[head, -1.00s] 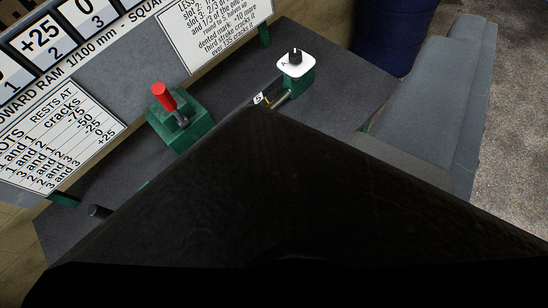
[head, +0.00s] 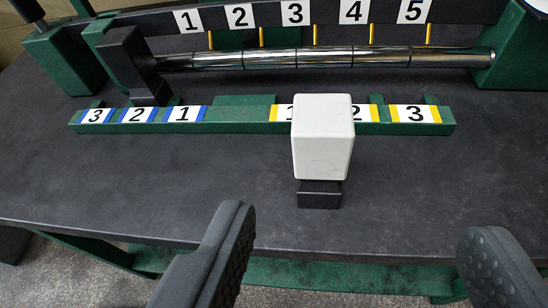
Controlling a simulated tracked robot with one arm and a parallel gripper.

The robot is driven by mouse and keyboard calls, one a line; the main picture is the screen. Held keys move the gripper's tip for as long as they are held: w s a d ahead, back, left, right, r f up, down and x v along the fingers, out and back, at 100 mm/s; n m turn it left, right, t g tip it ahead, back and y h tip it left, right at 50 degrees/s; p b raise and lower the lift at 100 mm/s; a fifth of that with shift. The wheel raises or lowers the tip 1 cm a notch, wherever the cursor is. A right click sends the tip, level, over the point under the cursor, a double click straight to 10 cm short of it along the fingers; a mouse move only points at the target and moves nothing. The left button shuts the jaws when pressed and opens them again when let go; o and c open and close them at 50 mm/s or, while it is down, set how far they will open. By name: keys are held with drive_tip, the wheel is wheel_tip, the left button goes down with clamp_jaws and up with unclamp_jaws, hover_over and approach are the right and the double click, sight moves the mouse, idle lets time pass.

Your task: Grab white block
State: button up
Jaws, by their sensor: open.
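The white block (head: 322,140) stands upright in the head view, right of the middle, with a small black base (head: 319,194) under it on the dark bench top. It hides part of the green rail behind it, near the yellow-edged labels 1 and 2. My gripper (head: 358,262) is open and empty at the bottom of the view. Its two dark padded fingers are wide apart, one left and one right of the block's line. Both are nearer the camera than the block and do not touch it.
A green rail (head: 237,127) with blue- and yellow-edged number labels runs behind the block. Behind it lies a shiny metal rod (head: 330,57) under a bar numbered 1 to 5. A black upright piece (head: 130,62) stands at left. The bench front (head: 120,215) is clear.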

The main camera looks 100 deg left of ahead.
sight(324, 114)
drive_tip(key=shift+n+y, duration=0.3)
drive_tip(key=shift+n, duration=0.1)
drive_tip(key=x, duration=0.3)
drive_tip(key=f+x, duration=0.1)
drive_tip(key=x, duration=0.3)
drive_tip(key=s+f+x, duration=0.1)
drive_tip(key=x, duration=0.2)
drive_tip(key=shift+d+f, duration=0.15)
drive_tip(key=shift+f, duration=0.05)
drive_tip(key=shift+r+x, duration=0.2)
drive_tip(key=shift+x, duration=1.15)
drive_tip(key=shift+r+x, duration=0.2)
drive_tip(key=shift+x, duration=1.1)
drive_tip(key=shift+s, duration=0.1)
drive_tip(key=c, duration=1.4)
drive_tip(key=shift+r, duration=0.15)
